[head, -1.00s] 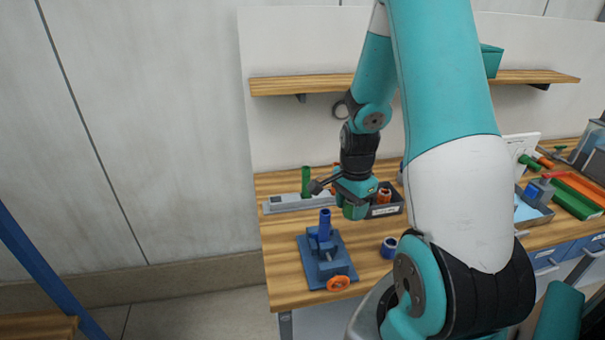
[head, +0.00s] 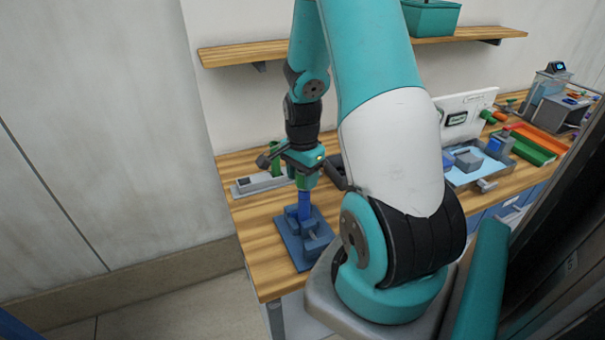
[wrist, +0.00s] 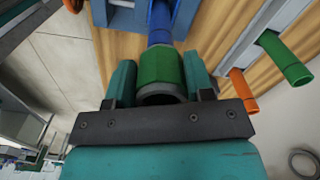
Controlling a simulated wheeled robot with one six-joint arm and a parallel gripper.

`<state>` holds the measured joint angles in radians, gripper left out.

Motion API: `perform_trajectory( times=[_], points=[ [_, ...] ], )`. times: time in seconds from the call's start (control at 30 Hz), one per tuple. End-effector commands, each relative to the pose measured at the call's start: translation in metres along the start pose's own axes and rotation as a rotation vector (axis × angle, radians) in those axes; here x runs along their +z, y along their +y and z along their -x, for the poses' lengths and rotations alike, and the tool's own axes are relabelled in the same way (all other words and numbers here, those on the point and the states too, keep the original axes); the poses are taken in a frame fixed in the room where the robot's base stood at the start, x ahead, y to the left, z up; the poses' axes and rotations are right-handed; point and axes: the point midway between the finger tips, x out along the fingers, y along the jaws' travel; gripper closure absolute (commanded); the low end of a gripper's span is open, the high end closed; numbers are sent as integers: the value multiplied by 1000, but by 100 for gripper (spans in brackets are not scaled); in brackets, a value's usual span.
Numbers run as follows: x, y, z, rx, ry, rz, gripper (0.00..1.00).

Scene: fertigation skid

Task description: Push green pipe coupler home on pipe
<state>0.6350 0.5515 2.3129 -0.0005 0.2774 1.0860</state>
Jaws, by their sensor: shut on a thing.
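The green coupler (wrist: 161,72) is gripped between the two teal fingers of my gripper (wrist: 163,85) in the wrist view. Its near open end shows a dark bore. The blue pipe (wrist: 160,24) meets the coupler's far end in line with it; how far it sits inside is hidden. In the head view my gripper (head: 305,181) points down right above the upright blue pipe (head: 304,206), which stands in a blue vise (head: 312,243) on the bench. The coupler is hard to make out there between the fingers.
A grey rack (head: 258,184) with an upright green peg (head: 276,157) stands just left of my gripper. The wrist view shows an orange peg (wrist: 242,90) beside it. A wooden shelf (head: 235,53) is above. A tray (head: 485,165) and green and orange channels (head: 540,145) lie right.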

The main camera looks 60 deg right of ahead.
Motion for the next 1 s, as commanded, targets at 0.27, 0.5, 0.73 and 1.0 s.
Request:
perform_trajectory(
  times=[0.27,0.5,0.73,1.0],
  points=[
    [1,0,-2,0,0,1,75],
    [1,0,-5,1,0,1,75],
    [1,0,-12,1,-1,1,75],
    [2,0,-14,1,0,1,75]
  ],
)
